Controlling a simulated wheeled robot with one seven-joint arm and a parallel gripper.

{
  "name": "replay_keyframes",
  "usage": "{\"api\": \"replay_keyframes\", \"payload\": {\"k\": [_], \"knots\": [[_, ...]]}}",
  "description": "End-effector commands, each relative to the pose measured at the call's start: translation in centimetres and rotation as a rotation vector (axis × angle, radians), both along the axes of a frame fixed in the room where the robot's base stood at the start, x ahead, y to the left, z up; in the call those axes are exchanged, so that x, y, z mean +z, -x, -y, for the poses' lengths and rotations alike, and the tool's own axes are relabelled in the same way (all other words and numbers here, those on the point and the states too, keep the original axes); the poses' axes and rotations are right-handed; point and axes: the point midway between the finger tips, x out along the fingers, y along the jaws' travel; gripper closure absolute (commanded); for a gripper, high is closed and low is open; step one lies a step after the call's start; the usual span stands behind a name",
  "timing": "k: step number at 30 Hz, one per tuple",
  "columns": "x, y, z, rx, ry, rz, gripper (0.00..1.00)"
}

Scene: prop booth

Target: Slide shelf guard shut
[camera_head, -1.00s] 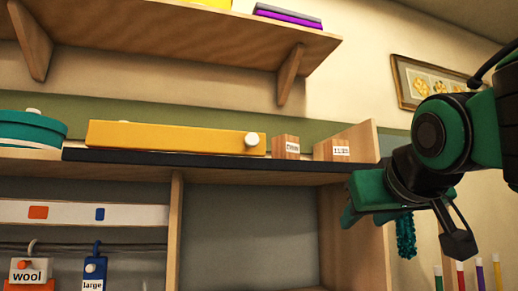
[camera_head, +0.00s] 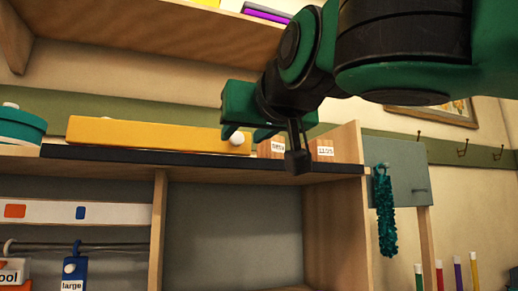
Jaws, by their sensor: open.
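The shelf guard is a long yellow panel (camera_head: 150,133) with a white round knob (camera_head: 237,139) near its right end. It stands along a black rail (camera_head: 150,158) on top of the shelf unit. Right of the panel is an open stretch where two wooden blocks show, one labelled block (camera_head: 272,149) beside another (camera_head: 323,150).
A teal round box (camera_head: 22,126) stands left of the panel. A wall shelf (camera_head: 150,40) hangs above, close to my arm. A grey panel (camera_head: 405,172) with a teal fuzzy hanging strip (camera_head: 386,215) is at the right. Tags hang from a rod below.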

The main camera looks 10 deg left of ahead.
Motion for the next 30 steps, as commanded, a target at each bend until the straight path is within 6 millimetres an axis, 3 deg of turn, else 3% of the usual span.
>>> {"api": "replay_keyframes", "payload": {"k": [6, 18, 19, 24, 30], "knots": [[0.0, -2.0, -1.2, -0.001, -0.001, -0.001, 0.59], [0.0, -2.5, -1.4, -0.001, 0.000, 0.000, 0.59], [0.0, -2.5, -1.4, -0.001, 0.000, 0.000, 0.61], [0.0, -2.5, -1.4, -0.002, 0.000, 0.000, 1.00], [0.0, -2.5, -1.4, 0.000, 0.000, 0.000, 1.00]]}}
